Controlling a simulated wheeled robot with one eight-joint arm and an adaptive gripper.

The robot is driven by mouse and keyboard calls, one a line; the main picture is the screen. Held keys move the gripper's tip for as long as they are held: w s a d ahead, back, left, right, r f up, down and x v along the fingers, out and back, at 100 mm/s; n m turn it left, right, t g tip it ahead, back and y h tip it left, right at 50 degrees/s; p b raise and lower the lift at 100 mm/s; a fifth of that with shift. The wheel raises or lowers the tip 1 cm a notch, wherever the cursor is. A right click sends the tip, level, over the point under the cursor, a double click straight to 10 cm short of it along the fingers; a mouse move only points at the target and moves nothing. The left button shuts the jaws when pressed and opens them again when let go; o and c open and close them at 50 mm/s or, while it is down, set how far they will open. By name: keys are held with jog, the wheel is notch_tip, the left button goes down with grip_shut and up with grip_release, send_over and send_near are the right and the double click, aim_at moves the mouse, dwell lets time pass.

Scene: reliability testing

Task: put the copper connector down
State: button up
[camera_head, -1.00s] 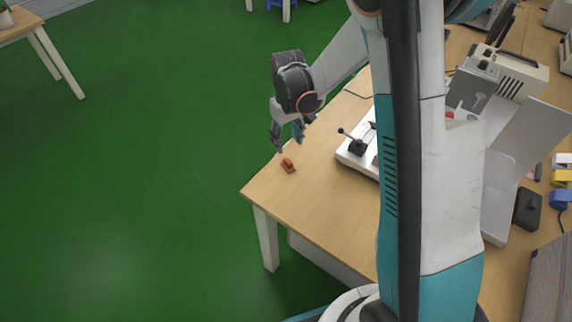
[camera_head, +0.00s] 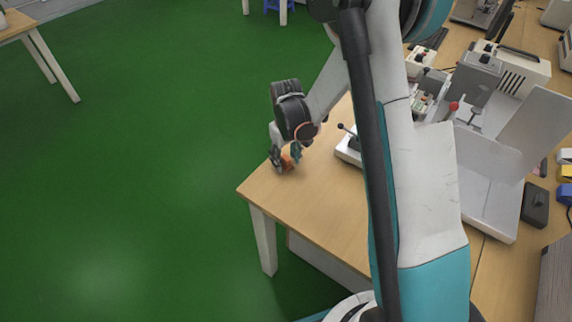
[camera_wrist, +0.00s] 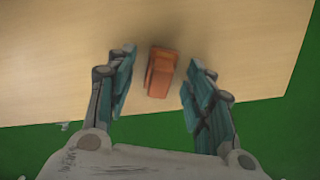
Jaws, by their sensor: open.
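The copper connector (camera_wrist: 160,73) is a small orange-brown block lying on the wooden table top, close to the table's edge. In the head view the connector (camera_head: 287,159) is partly hidden between my fingers. My gripper (camera_wrist: 160,80) is open, with one finger on each side of the connector. In the wrist view a gap shows between the connector and each finger. In the head view my gripper (camera_head: 285,158) is low over the left corner of the table.
The wooden table (camera_head: 310,205) is bare around the connector. A white device with a black lever (camera_head: 349,140) stands to the right. Grey machines, a white panel (camera_head: 538,130) and a black box (camera_head: 535,204) are farther right. Green floor lies left of the table.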

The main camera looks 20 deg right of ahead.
jog(key=shift+r, duration=0.1)
grip_shut()
